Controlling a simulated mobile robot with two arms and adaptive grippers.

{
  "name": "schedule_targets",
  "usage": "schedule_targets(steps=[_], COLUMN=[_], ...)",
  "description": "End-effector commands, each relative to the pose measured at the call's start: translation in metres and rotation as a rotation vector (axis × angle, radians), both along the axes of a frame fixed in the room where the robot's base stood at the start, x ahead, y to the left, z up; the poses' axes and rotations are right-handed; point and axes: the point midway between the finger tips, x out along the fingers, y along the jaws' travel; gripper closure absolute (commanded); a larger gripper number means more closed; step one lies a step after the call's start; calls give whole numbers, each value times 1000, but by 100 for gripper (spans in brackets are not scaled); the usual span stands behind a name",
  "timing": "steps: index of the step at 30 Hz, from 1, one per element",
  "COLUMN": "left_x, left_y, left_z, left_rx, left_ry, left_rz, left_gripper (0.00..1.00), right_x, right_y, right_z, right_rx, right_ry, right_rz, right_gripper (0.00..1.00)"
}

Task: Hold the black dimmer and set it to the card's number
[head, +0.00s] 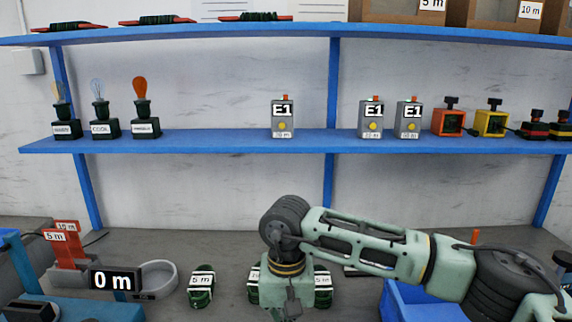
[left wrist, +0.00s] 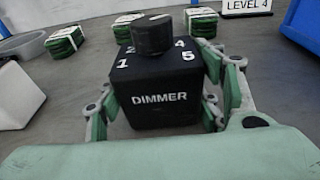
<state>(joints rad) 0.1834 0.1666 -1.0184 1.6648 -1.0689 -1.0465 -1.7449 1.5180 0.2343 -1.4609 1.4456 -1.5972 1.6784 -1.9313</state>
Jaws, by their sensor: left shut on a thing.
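In the left wrist view the black dimmer (left wrist: 163,92) is a cube lettered DIMMER, upright between the fingers of my left gripper (left wrist: 158,104), which is shut on it. Its round black knob (left wrist: 153,36) sits on top. Numbers 1, 4 and 5 are readable around the knob, and another is partly hidden behind it. A white card (left wrist: 247,8) behind reads LEVEL 4. My right arm crosses the head view from the right, with its fingers out of sight. The dimmer and left gripper do not show there.
Several green coils (head: 202,286) lie on the grey bench, with a grey round dish (head: 158,280) and a 0 m display (head: 116,280) at left. A blue bin (head: 398,300) stands at right. Blue shelves (head: 220,142) hold bulbs, E1 boxes and coloured fixtures.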

Motion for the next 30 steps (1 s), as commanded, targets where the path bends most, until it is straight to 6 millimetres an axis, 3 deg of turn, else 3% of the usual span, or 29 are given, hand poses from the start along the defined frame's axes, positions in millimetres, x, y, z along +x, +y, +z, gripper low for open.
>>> schedule_targets(steps=[6, 7, 14, 25, 30], left_x=[-2, -2, -1, -3, -22], left_y=[-1, -1, -1, -1, -1], left_z=[-3, -3, -2, -1, 2], left_rx=[0, 0, 0, -1, -2], left_ry=[7, 7, 5, 3, 5], left_rz=[-4, -4, -4, -3, -4], left_gripper=[65, 39, 19, 18, 18], right_x=[0, 0, 0, 0, 0], right_y=[1, 1, 1, 1, 1], right_z=[0, 0, 0, 0, 0], right_rx=[1, 1, 2, 2, 2], right_ry=[0, 0, -1, -1, -1], right_rz=[1, 1, 1, 1, 1], right_gripper=[100, 100, 100, 100, 100])
